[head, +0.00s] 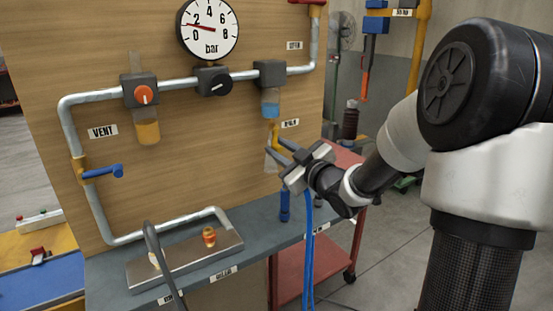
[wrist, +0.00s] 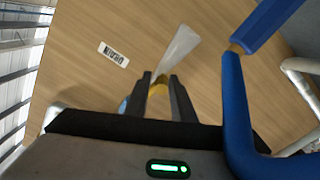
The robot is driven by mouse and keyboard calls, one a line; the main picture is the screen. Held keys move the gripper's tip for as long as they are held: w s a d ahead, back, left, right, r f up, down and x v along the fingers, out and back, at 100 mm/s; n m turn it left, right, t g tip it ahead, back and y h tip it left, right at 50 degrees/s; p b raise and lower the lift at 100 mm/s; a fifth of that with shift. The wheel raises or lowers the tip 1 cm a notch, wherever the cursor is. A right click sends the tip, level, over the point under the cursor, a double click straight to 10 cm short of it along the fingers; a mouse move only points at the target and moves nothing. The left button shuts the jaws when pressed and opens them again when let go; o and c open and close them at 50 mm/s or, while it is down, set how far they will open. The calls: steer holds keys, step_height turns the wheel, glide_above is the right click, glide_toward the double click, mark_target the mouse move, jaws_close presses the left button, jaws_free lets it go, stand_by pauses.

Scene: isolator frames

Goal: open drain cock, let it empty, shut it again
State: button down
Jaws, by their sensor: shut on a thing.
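The filter bowl with blue liquid (head: 270,106) hangs from a black block on the right of the pipe run. The yellow drain cock (head: 275,133) is below it, beside a small label. My gripper (head: 286,162) is at the cock, shut on a yellow part (wrist: 159,86) of it that shows between the fingertips in the wrist view. A pale translucent wedge (head: 271,161) spreads from there; it also shows in the wrist view (wrist: 180,46). It looks like a spray, but I cannot be sure. My fingers partly hide the cock.
The gauge (head: 209,28) needle points between 0 and 2. A second bowl with amber liquid (head: 148,131) and a blue-handled valve (head: 103,172) are to the left. Blue hoses (head: 308,240) hang below my gripper. A red cart (head: 340,245) stands behind the bench.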

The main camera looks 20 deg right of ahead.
steer(key=shift+a+r+n+b, duration=0.1)
steer(key=shift+a+n+b, duration=0.05)
steer(key=shift+n+b, duration=0.45)
steer(key=c, duration=2.5)
jaws_free()
steer(key=shift+c, duration=0.2)
steer(key=o, duration=0.8)
steer(key=shift+d, duration=0.2)
steer(key=p+v, duration=0.2)
steer(key=v, duration=1.5)
steer(key=shift+s+p, duration=0.15)
steer(key=shift+p, duration=0.25)
